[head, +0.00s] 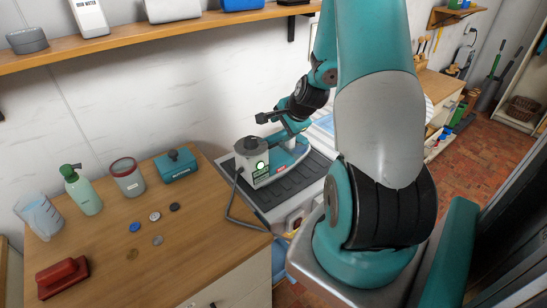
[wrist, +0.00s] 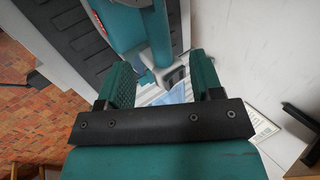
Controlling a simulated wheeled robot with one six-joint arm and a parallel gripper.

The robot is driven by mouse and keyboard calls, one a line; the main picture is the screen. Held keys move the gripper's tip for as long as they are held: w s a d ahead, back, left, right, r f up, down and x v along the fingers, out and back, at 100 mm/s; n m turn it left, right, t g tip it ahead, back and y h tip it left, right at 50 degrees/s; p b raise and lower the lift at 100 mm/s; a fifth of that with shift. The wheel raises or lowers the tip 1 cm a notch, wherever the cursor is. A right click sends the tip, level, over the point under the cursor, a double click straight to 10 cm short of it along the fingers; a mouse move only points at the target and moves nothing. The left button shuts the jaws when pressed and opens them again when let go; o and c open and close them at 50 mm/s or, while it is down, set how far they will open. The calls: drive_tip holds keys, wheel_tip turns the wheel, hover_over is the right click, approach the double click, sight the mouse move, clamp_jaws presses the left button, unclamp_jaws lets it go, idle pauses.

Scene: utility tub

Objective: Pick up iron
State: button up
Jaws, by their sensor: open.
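The iron (head: 262,166) is teal and pale grey with a small green light. It sits upright on a dark ribbed pad (head: 262,199) on a low cabinet beside the wooden counter. In the wrist view the iron's teal body (wrist: 117,22) and a rounded teal part run down towards my jaws. My gripper (wrist: 160,62) is open, its teal fingers well apart. Part of the iron shows between or just beyond the fingertips; I cannot tell whether they touch it. In the head view my gripper is low over the iron's far side, and my arm partly hides that area.
A wooden counter (head: 195,235) holds a green pump bottle (head: 82,192), a cup (head: 127,178), a teal box (head: 176,166), a red brush-like block (head: 62,278) and several small discs. A grey cord (head: 233,210) bends down from the iron. A shelf (head: 130,36) and wall stand behind.

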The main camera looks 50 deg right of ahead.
sight(275, 136)
drive_tip(key=shift+p+x, duration=1.5)
drive_tip(key=shift+x, duration=2.2)
drive_tip(key=shift+a+f, duration=0.1)
drive_tip(key=shift+a, duration=0.1)
clamp_jaws()
